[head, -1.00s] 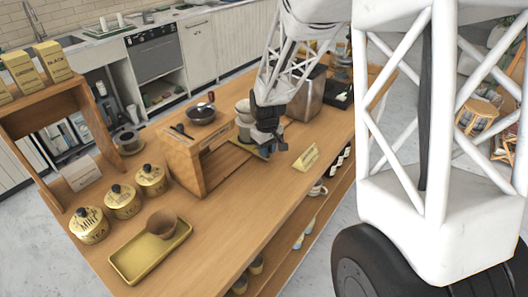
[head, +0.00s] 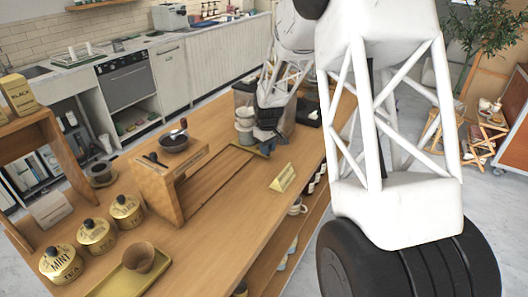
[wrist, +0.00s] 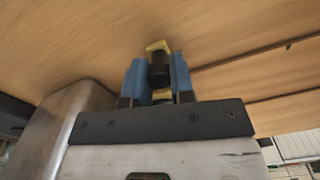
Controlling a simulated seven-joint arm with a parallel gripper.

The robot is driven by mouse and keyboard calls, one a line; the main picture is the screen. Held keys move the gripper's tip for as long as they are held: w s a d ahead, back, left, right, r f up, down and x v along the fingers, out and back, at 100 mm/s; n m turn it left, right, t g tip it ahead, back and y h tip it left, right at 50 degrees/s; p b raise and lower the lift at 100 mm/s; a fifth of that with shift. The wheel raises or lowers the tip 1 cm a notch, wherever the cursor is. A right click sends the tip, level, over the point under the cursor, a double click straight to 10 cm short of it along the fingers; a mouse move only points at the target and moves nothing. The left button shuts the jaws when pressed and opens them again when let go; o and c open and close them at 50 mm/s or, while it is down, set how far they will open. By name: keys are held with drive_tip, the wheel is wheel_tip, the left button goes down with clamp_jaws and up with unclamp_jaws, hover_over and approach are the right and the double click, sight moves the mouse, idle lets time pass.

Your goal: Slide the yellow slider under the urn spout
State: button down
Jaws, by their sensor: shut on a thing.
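The yellow slider (head: 262,151) lies on the wooden cart top, at the far end of a groove track, with a stack of pale cups (head: 244,128) at it. My gripper (head: 268,138) is low over the slider. In the wrist view its blue fingertips (wrist: 157,77) are shut on the slider's dark knob (wrist: 159,70), with yellow (wrist: 157,46) showing just beyond. The metal urn (head: 287,118) is close beside my gripper, partly hidden by my arm; its body (wrist: 72,128) shows at left in the wrist view. I cannot make out the spout.
A small yellow sign (head: 283,178) stands right of the track. Tea tins (head: 96,236) and a yellow tray (head: 103,290) with a brown cup are at the near left.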

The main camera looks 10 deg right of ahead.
drive_tip(key=shift+w+d+r, duration=0.1)
drive_tip(key=shift+w+d, duration=0.1)
drive_tip(key=shift+w, duration=0.05)
drive_tip(key=c, duration=1.3)
unclamp_jaws()
drive_tip(key=shift+c, duration=0.2)
drive_tip(key=o, duration=0.4)
drive_tip(key=shift+c, duration=0.2)
drive_tip(key=shift+s, duration=0.1)
drive_tip(key=shift+r, duration=3.8)
